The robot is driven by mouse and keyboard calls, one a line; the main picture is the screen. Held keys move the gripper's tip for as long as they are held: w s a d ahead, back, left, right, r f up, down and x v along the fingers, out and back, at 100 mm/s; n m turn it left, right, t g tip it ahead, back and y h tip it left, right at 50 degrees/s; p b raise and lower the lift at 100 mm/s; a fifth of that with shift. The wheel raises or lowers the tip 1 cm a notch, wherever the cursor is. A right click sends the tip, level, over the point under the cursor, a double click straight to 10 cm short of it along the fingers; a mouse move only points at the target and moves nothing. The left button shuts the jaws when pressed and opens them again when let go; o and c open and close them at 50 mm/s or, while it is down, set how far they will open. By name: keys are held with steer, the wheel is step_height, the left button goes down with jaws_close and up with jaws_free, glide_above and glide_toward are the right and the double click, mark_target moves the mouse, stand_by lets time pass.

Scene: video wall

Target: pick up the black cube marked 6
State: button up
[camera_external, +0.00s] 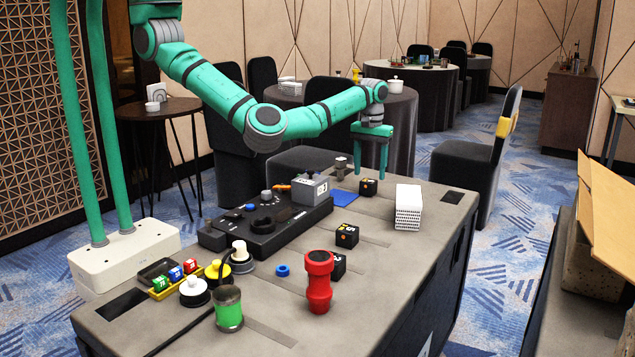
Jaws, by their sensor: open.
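Three black cubes stand on the grey case top. The far black cube (368,187) has a small orange mark on its top. The middle black cube (346,236) has orange and white marks. The near black cube (338,266) is partly hidden behind the red cylinder. The digits are too small to read, so I cannot tell which cube is marked 6. My gripper (371,170) points down with its fingers apart and empty. It is at the far black cube, with its fingertips close to or just above the top; exact contact is unclear.
A white block stack (408,207) stands right of the far cube, and a blue pad (343,197) lies left. The red cylinder (319,282) and green cylinder (228,309) stand nearer. The right front top is clear.

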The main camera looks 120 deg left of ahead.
mark_target(369, 181)
steer(key=shift+s+f, duration=0.15)
steer(key=shift+f, duration=2.75)
steer(key=c, duration=1.2)
steer(key=shift+o, duration=0.2)
